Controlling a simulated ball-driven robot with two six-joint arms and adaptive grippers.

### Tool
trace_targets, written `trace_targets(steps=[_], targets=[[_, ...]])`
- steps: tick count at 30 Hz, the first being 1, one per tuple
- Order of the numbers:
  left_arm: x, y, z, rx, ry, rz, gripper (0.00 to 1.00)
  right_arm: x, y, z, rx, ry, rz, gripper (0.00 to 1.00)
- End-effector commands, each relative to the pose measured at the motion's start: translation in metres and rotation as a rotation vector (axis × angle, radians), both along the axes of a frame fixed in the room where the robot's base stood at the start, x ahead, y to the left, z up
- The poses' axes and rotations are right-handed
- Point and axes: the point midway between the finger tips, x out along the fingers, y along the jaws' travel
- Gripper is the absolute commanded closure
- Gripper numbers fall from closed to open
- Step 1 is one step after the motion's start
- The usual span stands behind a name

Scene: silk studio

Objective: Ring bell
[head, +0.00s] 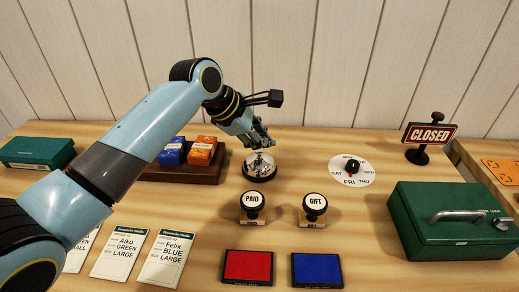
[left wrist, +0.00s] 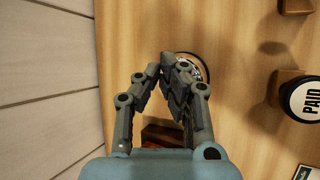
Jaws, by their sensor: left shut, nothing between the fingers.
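The silver bell (head: 259,167) with a dark base stands on the wooden counter near the middle in the head view. My left gripper (head: 261,143) is shut and empty, pointing down right above the bell's top. I cannot tell whether its fingertips touch the bell. In the left wrist view the shut fingers (left wrist: 170,65) cover most of the bell (left wrist: 203,67), and only part of its rim shows. My right gripper does not show.
A PAID stamp (head: 251,205) and a GIFT stamp (head: 314,206) stand in front of the bell. A dark tray (head: 205,176) with blue and orange boxes is to the left. A day dial (head: 352,171), CLOSED sign (head: 430,134) and green cash box (head: 450,225) are to the right.

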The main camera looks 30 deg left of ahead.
Motion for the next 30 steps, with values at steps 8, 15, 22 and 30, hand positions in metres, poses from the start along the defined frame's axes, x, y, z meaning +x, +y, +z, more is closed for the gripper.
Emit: trace_targets(steps=[8,15,22,30], targets=[[0.0,0.0,0.0,0.0,0.0,0.0,1.0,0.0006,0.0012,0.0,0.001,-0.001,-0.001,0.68],[-0.0003,-0.0001,-0.0021,-0.001,0.002,0.0,1.0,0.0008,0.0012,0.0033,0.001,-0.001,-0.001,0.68],[-0.0003,-0.0002,-0.0084,0.0,0.0,0.0,1.0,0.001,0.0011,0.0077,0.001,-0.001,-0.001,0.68],[-0.0003,-0.0001,-0.009,0.0,0.0,0.0,1.0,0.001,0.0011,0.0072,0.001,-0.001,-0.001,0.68]])
